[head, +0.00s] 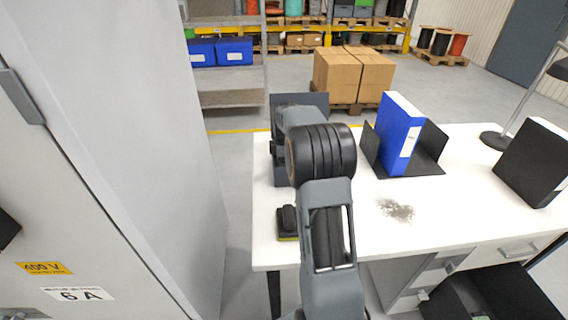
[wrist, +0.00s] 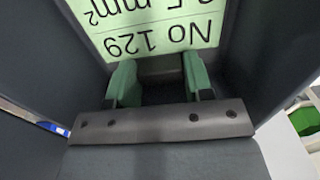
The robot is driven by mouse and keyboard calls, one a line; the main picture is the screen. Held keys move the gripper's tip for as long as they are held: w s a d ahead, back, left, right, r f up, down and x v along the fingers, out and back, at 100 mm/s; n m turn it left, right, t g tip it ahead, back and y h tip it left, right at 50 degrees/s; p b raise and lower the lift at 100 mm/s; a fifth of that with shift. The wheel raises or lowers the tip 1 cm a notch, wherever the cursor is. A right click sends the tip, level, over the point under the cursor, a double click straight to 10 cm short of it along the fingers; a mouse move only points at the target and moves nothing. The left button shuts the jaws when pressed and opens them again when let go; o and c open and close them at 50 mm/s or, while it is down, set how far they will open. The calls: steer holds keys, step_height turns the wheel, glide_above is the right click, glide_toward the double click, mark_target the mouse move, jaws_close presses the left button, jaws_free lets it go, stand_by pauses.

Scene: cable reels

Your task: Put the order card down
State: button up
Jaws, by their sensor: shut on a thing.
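The order card (wrist: 150,38) is pale green with dark print, "No 129" and part of "mm²", upside down in the wrist view. My gripper (wrist: 160,84) has two green fingertips and is shut on the card at its near edge, though the exact contact is hard to see. Dark grey surfaces flank the card on both sides in the wrist view. In the head view my arm hides the gripper and the card, over the left part of the white desk (head: 270,210). A dark grey upright panel (head: 318,100) shows behind my arm there.
A blue binder (head: 398,130) stands in a black holder (head: 435,145) on the desk. A black binder (head: 535,162) and a lamp base (head: 495,140) are at right. A small black-and-yellow object (head: 288,222) lies beside my arm. A grey cabinet (head: 120,130) stands close at left.

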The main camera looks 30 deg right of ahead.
steer(key=shift+f, duration=0.1)
steer(key=o, duration=0.9)
steer(key=shift+o, duration=0.2)
step_height(320, 180, up, 12)
steer(key=f+p, duration=0.1)
steer(key=p, duration=0.2)
steer(key=s+a+r+m+t, duration=0.1)
steer(key=s+a+r+m, duration=0.1)
steer(key=s+a+m, duration=0.6)
steer(key=s+a+f+m+t, duration=0.2)
steer(key=s+a+f+m, duration=0.3)
steer(key=s+a, duration=0.5)
steer(key=s+f, duration=0.1)
steer(key=s, duration=0.3)
steer(key=shift+s+a+f, duration=0.15)
steer(key=shift+s+a, duration=0.05)
steer(key=shift+a, duration=0.15)
